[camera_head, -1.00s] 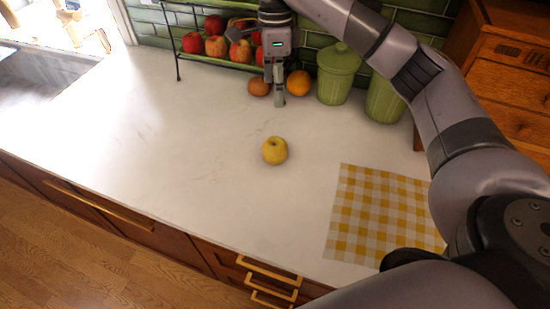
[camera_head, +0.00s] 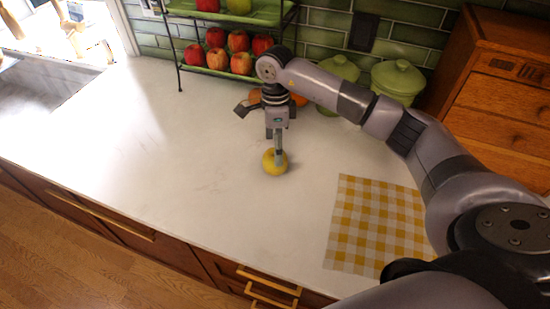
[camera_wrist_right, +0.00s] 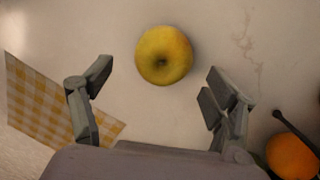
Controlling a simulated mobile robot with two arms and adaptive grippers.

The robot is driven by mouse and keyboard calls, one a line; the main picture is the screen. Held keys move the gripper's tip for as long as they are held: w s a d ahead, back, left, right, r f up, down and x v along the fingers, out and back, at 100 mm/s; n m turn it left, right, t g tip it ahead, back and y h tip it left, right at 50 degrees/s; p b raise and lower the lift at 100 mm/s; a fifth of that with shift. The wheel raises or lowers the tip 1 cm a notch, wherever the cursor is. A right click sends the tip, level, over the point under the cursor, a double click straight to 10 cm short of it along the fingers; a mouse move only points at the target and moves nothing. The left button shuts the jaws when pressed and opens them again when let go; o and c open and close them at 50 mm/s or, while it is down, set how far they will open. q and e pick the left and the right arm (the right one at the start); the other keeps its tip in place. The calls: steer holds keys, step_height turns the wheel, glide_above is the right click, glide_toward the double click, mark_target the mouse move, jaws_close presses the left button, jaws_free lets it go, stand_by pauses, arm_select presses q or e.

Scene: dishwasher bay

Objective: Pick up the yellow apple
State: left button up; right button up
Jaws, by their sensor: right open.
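The yellow apple (camera_head: 270,163) sits on the white countertop, near the middle of the head view. In the right wrist view the apple (camera_wrist_right: 164,55) lies beyond the fingertips, centred a little above the gap between them. My right gripper (camera_head: 277,152) points down at the apple in the head view and overlaps part of it. In the right wrist view the gripper's fingers (camera_wrist_right: 158,84) are spread apart with nothing between them. My left gripper is not in view.
A yellow checked cloth (camera_head: 375,225) lies to the right. Behind stand a rack of red apples (camera_head: 217,60) and green lidded canisters (camera_head: 398,80). An orange (camera_wrist_right: 291,157) shows in the right wrist view. The counter to the left is clear.

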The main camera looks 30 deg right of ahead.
steer(key=f, duration=0.1)
steer(key=f+p, duration=0.1)
steer(key=f, duration=0.1)
steer(key=f+p, duration=0.1)
steer(key=shift+a+f, duration=0.2)
steer(key=shift+a, duration=0.05)
steer(key=shift+f, duration=0.3)
steer(key=shift+c, duration=0.2)
steer(key=c, duration=1.3)
step_height(320, 180, up, 20)
steer(key=b, duration=0.3)
